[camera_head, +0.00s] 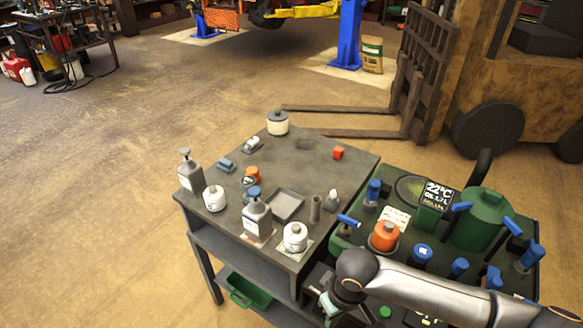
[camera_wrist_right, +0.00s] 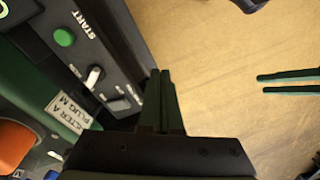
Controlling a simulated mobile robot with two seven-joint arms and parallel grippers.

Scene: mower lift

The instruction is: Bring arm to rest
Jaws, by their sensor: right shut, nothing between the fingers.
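My right arm comes in from the lower right in the head view. Its gripper (camera_head: 330,304) is at the lower middle, low in front of the green machine (camera_head: 415,192) and partly covered by the arm's wrist. In the right wrist view the right gripper (camera_wrist_right: 160,100) has its two dark fingers together with nothing between them. They are beside the dark panel (camera_wrist_right: 112,50) with the START label and green button, over bare floor. Two thin dark prongs at the right of that view may be my left gripper (camera_wrist_right: 290,77); the head view does not show it.
A grey cart (camera_head: 340,172) holds several bottles, jars and a tray. A green bin (camera_head: 250,290) sits on the cart's lower shelf. A forklift (camera_head: 500,90) stands behind.

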